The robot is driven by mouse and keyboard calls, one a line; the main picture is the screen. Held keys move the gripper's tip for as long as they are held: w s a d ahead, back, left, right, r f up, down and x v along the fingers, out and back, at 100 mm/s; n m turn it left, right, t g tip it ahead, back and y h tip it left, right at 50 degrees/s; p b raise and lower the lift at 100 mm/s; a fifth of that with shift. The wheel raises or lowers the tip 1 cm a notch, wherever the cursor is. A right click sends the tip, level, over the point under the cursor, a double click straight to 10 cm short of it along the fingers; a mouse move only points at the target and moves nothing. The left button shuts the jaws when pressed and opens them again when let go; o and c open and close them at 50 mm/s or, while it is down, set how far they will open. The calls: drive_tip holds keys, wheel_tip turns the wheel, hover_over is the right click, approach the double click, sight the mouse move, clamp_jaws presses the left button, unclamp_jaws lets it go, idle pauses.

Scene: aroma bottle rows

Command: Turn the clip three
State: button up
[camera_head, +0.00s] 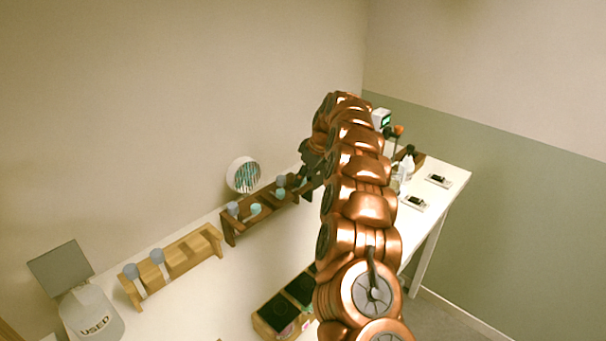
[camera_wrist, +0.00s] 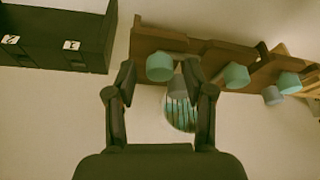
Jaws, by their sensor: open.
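No clip marked three can be made out. In the wrist view my gripper (camera_wrist: 157,72) is open, with its two dark fingers apart. A teal-capped bottle (camera_wrist: 160,67) in the dark wooden rack (camera_wrist: 215,55) shows between the fingertips; I cannot tell whether they touch it. Another teal cap (camera_wrist: 236,75) sits further right in the rack. In the head view my gripper (camera_head: 312,160) is at the right end of the dark rack (camera_head: 229,228), largely hidden by my copper arm. Two small black pieces on pale pads (camera_head: 413,203) (camera_head: 439,180) lie on the table's right part; I cannot tell what they are.
A dark box (camera_wrist: 88,35) with labels 1 and 2 is at upper left in the wrist view. In the head view, a light wooden rack (camera_head: 197,248) and a container marked USED (camera_head: 92,314) stand left. A round object (camera_head: 243,175) stands behind the dark rack.

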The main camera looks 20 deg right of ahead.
drive_tip(key=shift+c, duration=0.3)
clamp_jaws()
